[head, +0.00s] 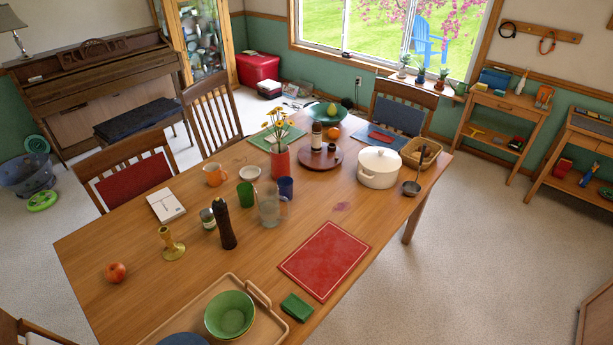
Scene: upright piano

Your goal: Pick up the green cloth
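A small folded green cloth (297,307) lies on the wooden table (120,240) near its front right edge. It is just right of a wooden tray (262,329) and just below a red placemat (325,260). Nothing covers it. Neither of my grippers shows in the head view.
The tray holds a green bowl (229,314). A white pot (379,167), a ladle (413,184), a glass pitcher (269,207), a dark pepper mill (224,225) and a yellow candlestick (172,244) stand farther back. The floor (460,260) right of the table is clear.

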